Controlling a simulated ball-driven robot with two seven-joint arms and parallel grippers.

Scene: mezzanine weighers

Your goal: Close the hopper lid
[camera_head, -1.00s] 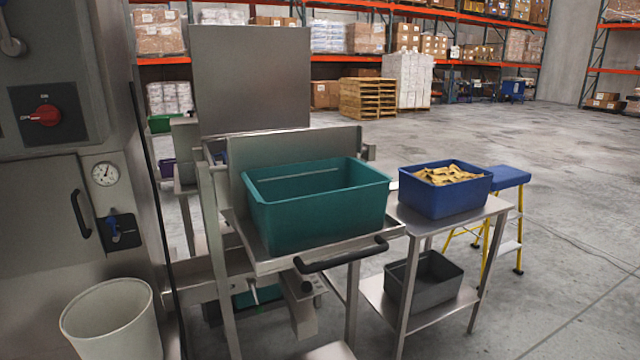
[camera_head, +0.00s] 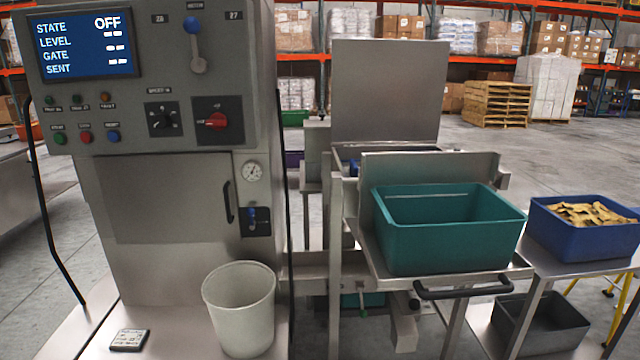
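The hopper lid (camera_head: 390,92) is a flat grey metal panel standing upright, raised at the back of the metal hopper frame (camera_head: 337,230). A lower metal plate (camera_head: 430,166) stands in front of it. A teal bin (camera_head: 450,235) sits on the tray in front, which has a black handle (camera_head: 463,288) at its front edge. Something blue shows in the gap below the lid; the hopper's inside is mostly hidden. Neither of my grippers is in view.
A machine cabinet (camera_head: 170,200) with a screen reading STATE OFF stands at the left. A whitish bucket (camera_head: 240,310) stands in front of it. A blue bin (camera_head: 585,228) with tan pieces sits on a side table at the right, above a dark grey bin (camera_head: 535,325). Open floor lies behind.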

